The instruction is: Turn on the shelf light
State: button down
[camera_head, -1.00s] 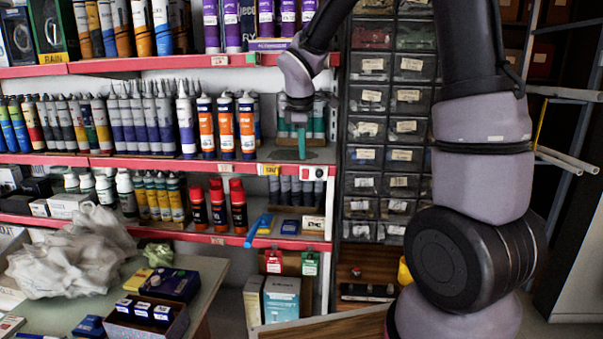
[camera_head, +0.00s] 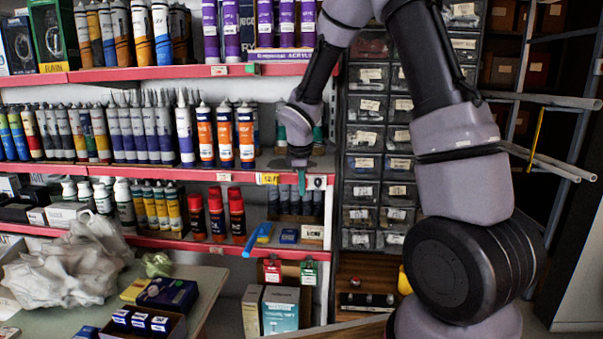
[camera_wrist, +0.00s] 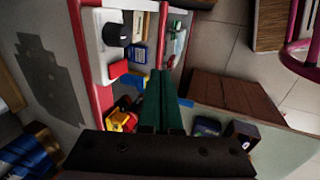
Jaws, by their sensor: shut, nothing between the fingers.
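A small pale switch plate (camera_head: 317,182) is fixed on the red front edge of the middle shelf, at its right end. My gripper (camera_head: 301,184) hangs with its fingers pointing down, just left of the plate in the head view. I cannot tell whether the fingers touch the plate or the shelf edge. In the wrist view my two dark green fingers (camera_wrist: 162,102) lie together with nothing between them. No lit shelf lamp can be made out.
Orange-and-white tubes (camera_head: 225,137) stand on the middle shelf left of my gripper. A blue tool (camera_head: 257,238) juts from the lower shelf edge. Small drawers (camera_head: 367,162) stand at the right. A counter (camera_head: 212,290) with boxes and a crumpled bag (camera_head: 68,258) is at the front left.

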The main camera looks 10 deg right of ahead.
jog(key=shift+w+d, duration=0.3)
jog(key=shift+w, duration=0.65)
jog(key=shift+w+d, duration=0.25)
jog(key=shift+w, duration=0.65)
jog(key=shift+w+d+f, duration=0.1)
jog(key=shift+w+f, duration=0.05)
jog(key=shift+w, duration=0.1)
jog(key=shift+r, duration=0.85)
